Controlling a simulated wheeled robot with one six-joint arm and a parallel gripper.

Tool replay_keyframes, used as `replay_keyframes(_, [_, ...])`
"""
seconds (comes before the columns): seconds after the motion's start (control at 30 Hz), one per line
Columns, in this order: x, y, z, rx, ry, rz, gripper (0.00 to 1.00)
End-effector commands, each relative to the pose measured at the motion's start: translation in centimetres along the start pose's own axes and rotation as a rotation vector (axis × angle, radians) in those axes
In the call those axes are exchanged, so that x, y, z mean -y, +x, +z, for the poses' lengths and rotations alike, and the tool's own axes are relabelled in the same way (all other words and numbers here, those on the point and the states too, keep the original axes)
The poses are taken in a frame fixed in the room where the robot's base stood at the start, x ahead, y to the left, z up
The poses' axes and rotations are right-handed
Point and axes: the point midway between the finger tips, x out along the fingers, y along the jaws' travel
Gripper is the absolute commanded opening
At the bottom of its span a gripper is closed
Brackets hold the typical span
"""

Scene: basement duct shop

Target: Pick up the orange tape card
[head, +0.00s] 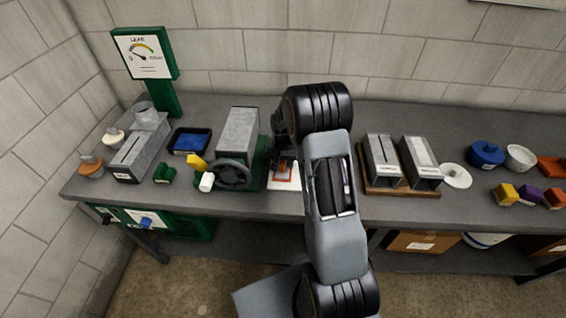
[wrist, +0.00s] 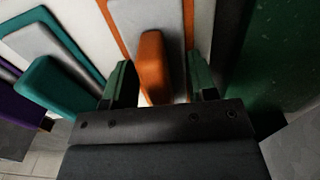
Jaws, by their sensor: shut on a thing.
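The orange tape card is a pale card with an orange border and an upright orange tab. In the wrist view the orange tape card (wrist: 153,62) is in the middle, its tab between the two dark green fingers. My gripper (wrist: 160,88) is shut on this tab. In the head view part of the orange tape card (head: 282,182) shows on the bench just left of my arm. My arm hides the rest of it and most of my gripper. Whether the card touches the bench cannot be told.
A teal card (wrist: 58,88) stands close left of my gripper in the wrist view, with a purple card (wrist: 18,108) beyond it. A green-based machine with a handwheel (head: 233,174) is left of the card. Two grey boxes on a wooden base (head: 400,192) are to the right.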

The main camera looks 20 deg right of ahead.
Motion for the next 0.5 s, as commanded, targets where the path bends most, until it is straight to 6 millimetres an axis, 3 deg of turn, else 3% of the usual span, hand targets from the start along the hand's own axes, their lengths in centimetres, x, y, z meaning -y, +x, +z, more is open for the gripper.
replay_keyframes(0.27, [0.0,-1.4,-0.1,-0.003,0.0,-0.001,0.29])
replay_keyframes(0.37, [0.0,-2.9,-0.1,-0.005,0.0,-0.001,0.29])
replay_keyframes(0.5, [-1.6,-5.2,1.1,-0.006,0.003,-0.002,0.29])
